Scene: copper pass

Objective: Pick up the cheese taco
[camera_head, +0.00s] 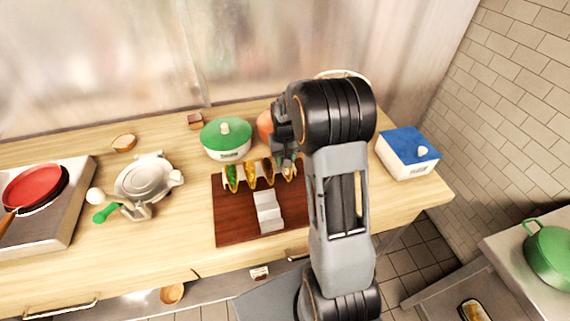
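Several tacos stand in a row in a rack at the back of a dark red-brown board (232,228). The leftmost taco (232,178) shows green filling. The taco beside it (251,175) looks yellow-orange, and a darker brown one (268,173) is to its right. The rightmost taco (289,171) looks pale and is partly covered by my gripper. I cannot tell for sure which is the cheese taco. My gripper (287,163) points down right at the rightmost taco's top. Its fingers are too small and dark to show whether they are open or touching it.
A white block-like holder (268,212) lies on the board in front of the tacos. A green-lidded pot (227,139) and an orange round thing (265,125) stand behind. A blue-lidded box (408,152) is at right. A grey press (145,180) and red pan (35,188) are left.

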